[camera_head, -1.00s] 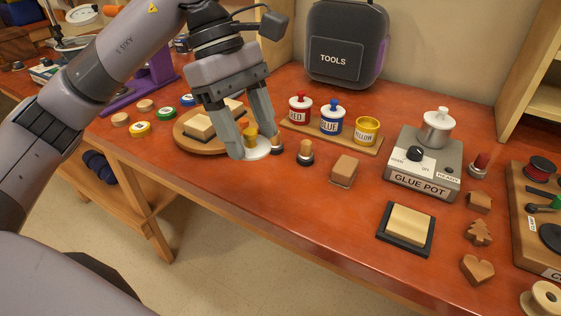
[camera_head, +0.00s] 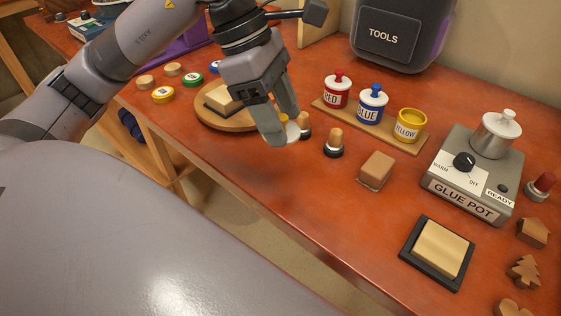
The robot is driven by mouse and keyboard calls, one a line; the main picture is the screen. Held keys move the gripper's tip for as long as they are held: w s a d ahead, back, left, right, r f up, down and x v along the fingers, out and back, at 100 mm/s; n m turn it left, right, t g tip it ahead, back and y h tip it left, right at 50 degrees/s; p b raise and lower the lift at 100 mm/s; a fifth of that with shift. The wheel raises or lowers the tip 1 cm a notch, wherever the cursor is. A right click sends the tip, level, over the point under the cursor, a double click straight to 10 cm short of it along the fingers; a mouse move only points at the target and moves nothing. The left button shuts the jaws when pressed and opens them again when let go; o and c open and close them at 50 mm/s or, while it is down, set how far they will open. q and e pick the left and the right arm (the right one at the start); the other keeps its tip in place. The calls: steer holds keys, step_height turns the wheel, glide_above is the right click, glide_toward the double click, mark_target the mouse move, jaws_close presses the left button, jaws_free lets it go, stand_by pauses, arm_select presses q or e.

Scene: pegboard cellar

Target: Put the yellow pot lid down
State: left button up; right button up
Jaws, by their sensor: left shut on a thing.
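My left gripper (camera_head: 284,128) is shut on the yellow pot lid (camera_head: 293,133), left of the pots. Only part of the lid's white disc and a bit of its yellow knob show between and beyond the fingers. The disc looks tilted, and the gap to the table is hard to judge. The yellow pot (camera_head: 411,126) stands open at the right end of a wooden strip (camera_head: 372,134). The red pot (camera_head: 337,93) and blue pot (camera_head: 371,106) beside it wear their lids. My right gripper is not in view.
Two wooden-handled stamps (camera_head: 334,143) stand near the lid, one partly behind it. A wooden block (camera_head: 376,170), the glue pot (camera_head: 470,178) and a framed pad (camera_head: 437,250) are further right. A round board (camera_head: 225,119) is left. Bare table lies in front of the gripper.

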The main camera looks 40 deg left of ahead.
mark_target(288, 178)
arm_select(q)
step_height(288, 178, down, 10)
steer(key=shift+r+b, duration=0.1)
steer(key=shift+b, duration=0.35)
steer(key=o, duration=1)
steer(key=shift+p+v, duration=0.45)
steer(key=shift+v, duration=5.65)
